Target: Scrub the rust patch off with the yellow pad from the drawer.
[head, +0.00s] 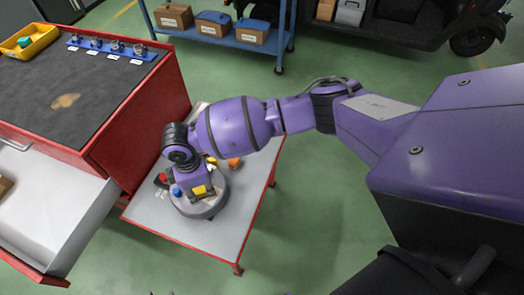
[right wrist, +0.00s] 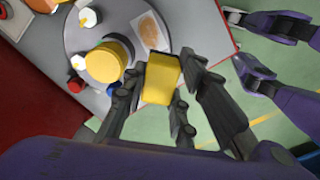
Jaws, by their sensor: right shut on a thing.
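My right gripper (right wrist: 160,105) is shut on a yellow pad (right wrist: 162,78), which it holds over a round grey turntable (head: 212,205). The pad also shows in the head view (head: 199,191), partly covered by the gripper.
The turntable stands on a low grey table (head: 225,240). A yellow tub (right wrist: 105,62), a blue cap (right wrist: 113,88) and an orange-patched card (right wrist: 150,30) are close to the gripper. A blue socket rack (head: 105,47) and yellow tray (head: 28,42) occupy the worktop's far side.

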